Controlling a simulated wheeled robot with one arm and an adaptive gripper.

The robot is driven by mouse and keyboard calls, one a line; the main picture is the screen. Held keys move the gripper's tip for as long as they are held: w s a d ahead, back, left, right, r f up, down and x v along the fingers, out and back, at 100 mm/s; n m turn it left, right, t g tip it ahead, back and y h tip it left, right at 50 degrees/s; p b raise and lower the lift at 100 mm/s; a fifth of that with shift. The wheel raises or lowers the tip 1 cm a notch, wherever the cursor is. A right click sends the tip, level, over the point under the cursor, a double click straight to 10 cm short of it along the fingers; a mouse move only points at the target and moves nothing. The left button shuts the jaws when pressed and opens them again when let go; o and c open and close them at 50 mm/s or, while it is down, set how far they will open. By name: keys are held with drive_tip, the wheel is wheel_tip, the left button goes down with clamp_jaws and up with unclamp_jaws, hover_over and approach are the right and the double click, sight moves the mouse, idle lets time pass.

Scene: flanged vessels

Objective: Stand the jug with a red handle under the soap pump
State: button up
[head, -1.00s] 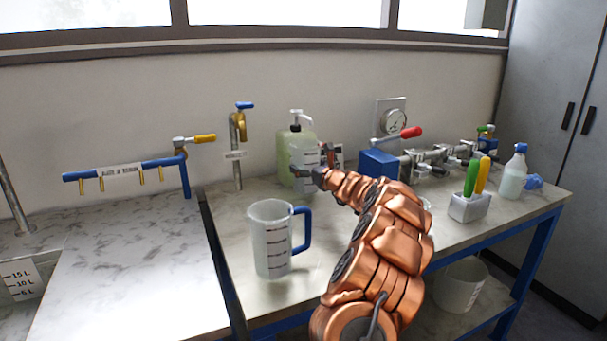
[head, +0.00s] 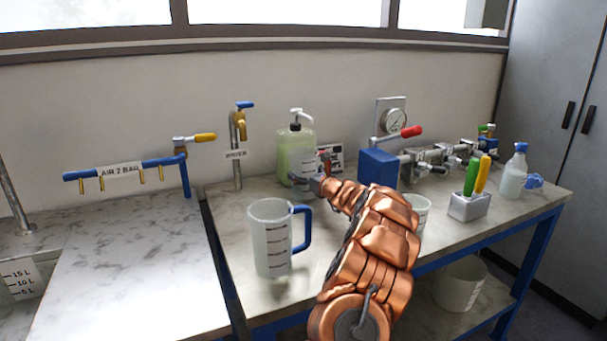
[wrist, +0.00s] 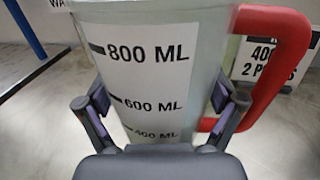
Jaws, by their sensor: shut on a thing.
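The jug with a red handle (wrist: 145,65) fills the middle of the wrist view, upright, with its red handle (wrist: 288,60) on the right and volume marks facing me. My gripper (wrist: 158,118) is shut on it, one finger on each side of its body. In the head view my gripper (head: 312,183) is at the back of the bench, just before the soap pump (head: 284,150), a pale green bottle with a white pump head. The jug overlaps the bottle's right side there and is mostly hard to make out. Whether its base touches the bench cannot be told.
A clear jug with a blue handle (head: 270,240) stands at the bench's front left. The water tap (head: 238,125) is left of the soap pump. A sign card (head: 332,157) and a blue valve block (head: 378,166) stand to the right. A white beaker (head: 418,208) is beyond my arm.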

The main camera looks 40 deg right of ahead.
drive_tip(key=o, duration=1.4)
drive_tip(key=shift+r, duration=0.1)
drive_tip(key=s, duration=0.3)
drive_tip(key=s+a, duration=0.1)
drive_tip(key=s, duration=0.6)
drive_tip(key=shift+s+a+b, duration=0.2)
drive_tip(key=shift+s+b, duration=0.1)
drive_tip(key=shift+b, duration=0.1)
drive_tip(key=shift+s+a, duration=0.15)
drive_tip(key=shift+s, duration=0.5)
